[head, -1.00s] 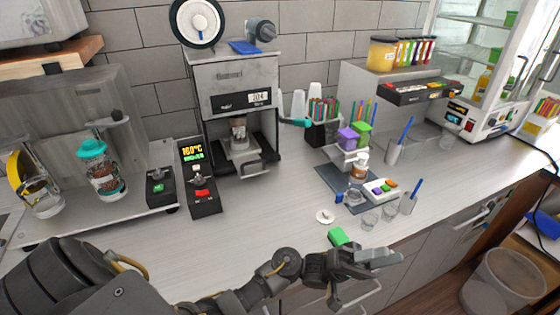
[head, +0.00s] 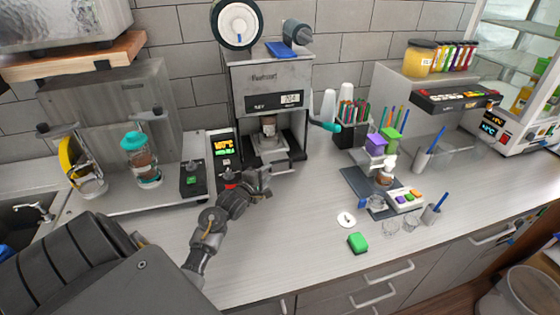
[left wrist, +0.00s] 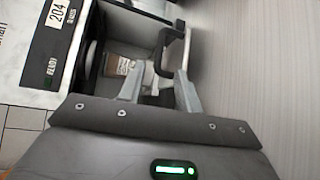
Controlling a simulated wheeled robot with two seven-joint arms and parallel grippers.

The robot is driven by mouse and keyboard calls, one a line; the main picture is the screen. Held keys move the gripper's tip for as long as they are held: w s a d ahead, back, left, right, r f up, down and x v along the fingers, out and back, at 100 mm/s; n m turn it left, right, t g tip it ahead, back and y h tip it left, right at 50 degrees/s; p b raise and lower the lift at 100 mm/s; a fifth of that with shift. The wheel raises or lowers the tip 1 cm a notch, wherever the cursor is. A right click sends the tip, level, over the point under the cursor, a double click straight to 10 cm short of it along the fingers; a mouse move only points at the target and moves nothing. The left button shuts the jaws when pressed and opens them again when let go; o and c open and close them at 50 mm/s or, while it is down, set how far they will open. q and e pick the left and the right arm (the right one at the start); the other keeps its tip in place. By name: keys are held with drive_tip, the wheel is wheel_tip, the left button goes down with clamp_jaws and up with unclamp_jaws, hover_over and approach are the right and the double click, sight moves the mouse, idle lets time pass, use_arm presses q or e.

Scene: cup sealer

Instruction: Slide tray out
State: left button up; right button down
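The cup sealer (head: 268,88) stands against the wall in the head view, with a lit display on its front. Its tray (head: 270,157) sits in the lower bay, with a cup (head: 268,126) above it. My left gripper (head: 262,180) is just in front of the tray, low over the counter. In the left wrist view, the dark tray handle (left wrist: 175,38) lies just beyond my left gripper (left wrist: 160,88). Its two fingers are apart, with nothing visibly held between them. I cannot tell whether they touch the handle. My right gripper is not in view.
A control box (head: 222,150) with a lit display stands left of the sealer. A straw holder (head: 350,133) stands to its right. A green block (head: 357,242) and a white lid (head: 346,219) lie on the counter, which is largely clear in front.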

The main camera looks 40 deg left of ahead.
sight(281, 162)
use_arm(q)
drive_tip(key=b+x, duration=0.2)
drive_tip(key=x, duration=0.1)
drive_tip(key=b+x, duration=0.2)
drive_tip(key=x, duration=0.1)
drive_tip(key=b+x, duration=0.2)
drive_tip(key=x, duration=0.1)
drive_tip(key=shift+s+f, duration=0.1)
drive_tip(key=shift+f, duration=0.25)
drive_tip(key=shift+w+b, duration=0.65)
drive_tip(key=shift+w+a+r, duration=0.15)
drive_tip(key=shift+w+r, duration=0.05)
drive_tip(key=shift+w, duration=0.15)
clamp_jaws()
